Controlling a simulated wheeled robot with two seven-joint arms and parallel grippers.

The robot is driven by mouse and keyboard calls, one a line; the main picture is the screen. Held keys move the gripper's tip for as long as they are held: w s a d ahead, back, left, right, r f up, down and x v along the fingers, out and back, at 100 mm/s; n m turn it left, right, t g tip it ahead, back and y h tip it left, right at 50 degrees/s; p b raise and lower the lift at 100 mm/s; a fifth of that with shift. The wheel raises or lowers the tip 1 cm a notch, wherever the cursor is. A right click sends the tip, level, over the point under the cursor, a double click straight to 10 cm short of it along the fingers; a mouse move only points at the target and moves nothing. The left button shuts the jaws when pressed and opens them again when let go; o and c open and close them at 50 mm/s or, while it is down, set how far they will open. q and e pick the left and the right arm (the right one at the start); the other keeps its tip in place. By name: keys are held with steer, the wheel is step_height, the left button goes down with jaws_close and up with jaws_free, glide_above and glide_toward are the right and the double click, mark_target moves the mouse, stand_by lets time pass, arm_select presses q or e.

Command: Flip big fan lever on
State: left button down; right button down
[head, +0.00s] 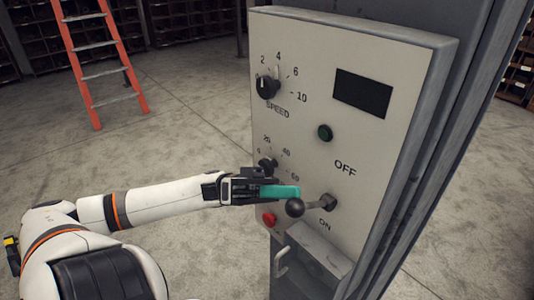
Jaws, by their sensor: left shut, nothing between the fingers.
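The lever (313,205) is a short metal arm with a dark ball knob (294,207) on the lower right of a grey control panel (310,105). Its pivot lies between the OFF label (345,168) and the ON label (325,224). The lever sticks out from the panel toward the left; I cannot tell which label it is set to. My left gripper (292,192), with teal fingers, is shut and empty just above the ball knob. I cannot tell if it touches the knob. My right gripper is not in view.
The panel also has a speed dial (267,87), a smaller dial (267,164) behind my gripper, a dark display (363,93), a green button (325,132) and a red button (269,218). A handle (281,262) juts out below. An orange ladder (98,58) stands farther back on open floor.

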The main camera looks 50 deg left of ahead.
mark_target(311, 205)
arm_select(q)
steer(key=shift+x, duration=1.45)
steer(key=shift+s+f+m+g, duration=0.1)
steer(key=shift+f+m+g, duration=0.1)
steer(key=shift+m+g, duration=0.25)
